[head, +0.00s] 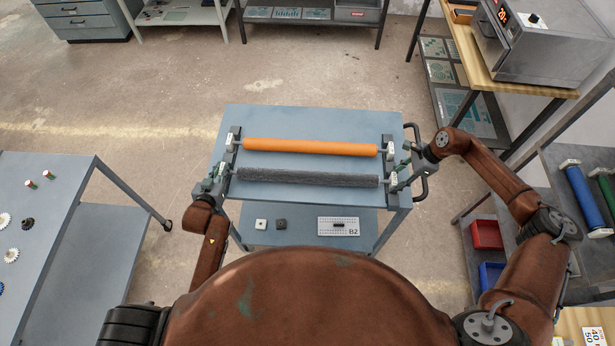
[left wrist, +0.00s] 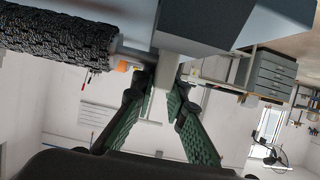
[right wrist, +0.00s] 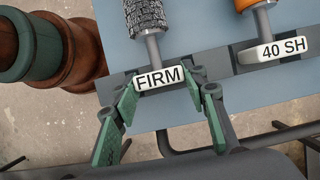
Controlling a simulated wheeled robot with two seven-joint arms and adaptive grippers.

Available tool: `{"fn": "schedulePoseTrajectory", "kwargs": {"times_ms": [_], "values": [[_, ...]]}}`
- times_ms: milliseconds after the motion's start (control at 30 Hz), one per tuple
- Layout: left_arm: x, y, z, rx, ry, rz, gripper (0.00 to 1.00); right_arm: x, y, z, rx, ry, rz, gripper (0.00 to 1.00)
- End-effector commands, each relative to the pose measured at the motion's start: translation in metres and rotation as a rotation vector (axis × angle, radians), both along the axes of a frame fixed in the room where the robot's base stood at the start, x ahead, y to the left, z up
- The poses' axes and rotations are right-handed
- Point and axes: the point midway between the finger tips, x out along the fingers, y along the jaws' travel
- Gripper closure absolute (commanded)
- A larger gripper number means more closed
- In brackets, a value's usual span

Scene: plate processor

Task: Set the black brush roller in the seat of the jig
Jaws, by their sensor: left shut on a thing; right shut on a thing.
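The black brush roller (head: 308,177) lies level across the near part of the blue-grey cart top. Its bristles also show in the left wrist view (left wrist: 60,35) and the right wrist view (right wrist: 142,18). My left gripper (head: 217,178) is shut at its left end; in the left wrist view the fingers (left wrist: 172,95) flank a pale end block. My right gripper (head: 398,172) is shut on its right end block, labelled FIRM (right wrist: 158,79). A dark end rail (head: 388,143) stands at the right; I cannot tell whether it is the jig or whether the roller touches it.
An orange roller (head: 310,147) lies parallel just behind, its right block labelled 40 SH (right wrist: 283,47). The cart top (head: 300,116) is clear at the back. A lower shelf holds a B2 plate (head: 338,226). A blue roller (head: 585,198) lies on the right-hand bench.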

Motion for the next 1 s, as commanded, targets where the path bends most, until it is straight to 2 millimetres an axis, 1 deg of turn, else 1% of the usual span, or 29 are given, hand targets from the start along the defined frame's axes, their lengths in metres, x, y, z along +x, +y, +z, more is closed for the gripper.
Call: {"fn": "schedulePoseTrajectory", "kwargs": {"times_ms": [233,367,467,800,1000], "values": [[0.000,0.000,0.002,0.000,-0.003,0.000,1.00,0.001,0.001,0.002,0.001,-0.002,0.000,1.00],[0.000,0.000,0.008,0.000,-0.004,0.000,1.00,0.001,0.001,0.008,0.001,-0.003,0.000,1.00],[0.001,0.000,0.015,0.000,-0.005,-0.001,1.00,0.001,0.000,0.015,0.002,-0.005,-0.001,1.00],[0.001,0.000,0.049,0.000,-0.009,-0.001,1.00,0.002,0.001,0.049,0.002,-0.009,-0.001,1.00],[0.001,0.000,0.057,0.000,-0.010,-0.001,1.00,0.002,0.001,0.057,0.002,-0.010,-0.001,1.00]]}}
